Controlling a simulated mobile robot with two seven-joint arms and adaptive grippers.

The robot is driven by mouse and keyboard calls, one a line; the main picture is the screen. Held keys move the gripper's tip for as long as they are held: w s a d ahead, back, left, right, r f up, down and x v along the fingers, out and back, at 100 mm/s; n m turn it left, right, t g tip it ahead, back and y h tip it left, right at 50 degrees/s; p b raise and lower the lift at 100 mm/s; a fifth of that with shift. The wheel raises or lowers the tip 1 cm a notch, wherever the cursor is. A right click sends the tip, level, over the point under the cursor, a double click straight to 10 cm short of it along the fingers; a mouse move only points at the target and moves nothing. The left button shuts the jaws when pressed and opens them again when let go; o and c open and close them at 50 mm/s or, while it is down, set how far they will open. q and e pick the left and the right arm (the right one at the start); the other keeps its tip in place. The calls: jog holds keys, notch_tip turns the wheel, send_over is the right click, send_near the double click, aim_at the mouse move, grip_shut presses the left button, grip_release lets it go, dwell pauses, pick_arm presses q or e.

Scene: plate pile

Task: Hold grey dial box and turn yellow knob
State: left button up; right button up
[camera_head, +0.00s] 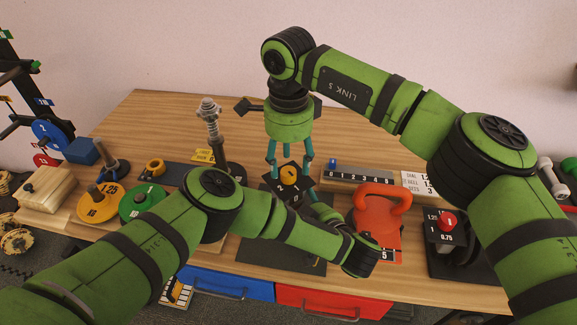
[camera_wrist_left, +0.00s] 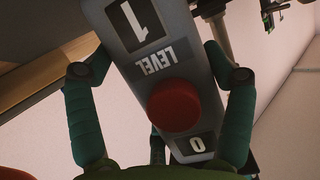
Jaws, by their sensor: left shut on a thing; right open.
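The dark grey dial box (camera_head: 281,196) stands near the middle of the table in the head view, with a round yellow knob (camera_head: 289,174) and white numbers on its face. My right gripper (camera_head: 291,160) points down just above the knob, its teal fingers open and spread around it; contact cannot be told. My left gripper (camera_wrist_left: 160,75) is shut on the grey box, with teal fingers along both sides. The left wrist view shows a grey face (camera_wrist_left: 140,45) with a red button, "LEVEL", 0 and 1. My left forearm hides part of the box's front in the head view.
A red kettlebell (camera_head: 376,218) stands right of the box, near a numbered wooden rack (camera_head: 362,177). A black box with a red knob (camera_head: 445,221) is further right. Yellow (camera_head: 100,208) and green (camera_head: 137,205) weight plates lie left. A metal spring post (camera_head: 212,130) stands behind.

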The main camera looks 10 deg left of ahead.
aim_at(288, 175)
pick_arm(q)
jog(key=shift+r, duration=0.1)
pick_arm(e)
jog(key=shift+f, duration=1.25)
grip_shut()
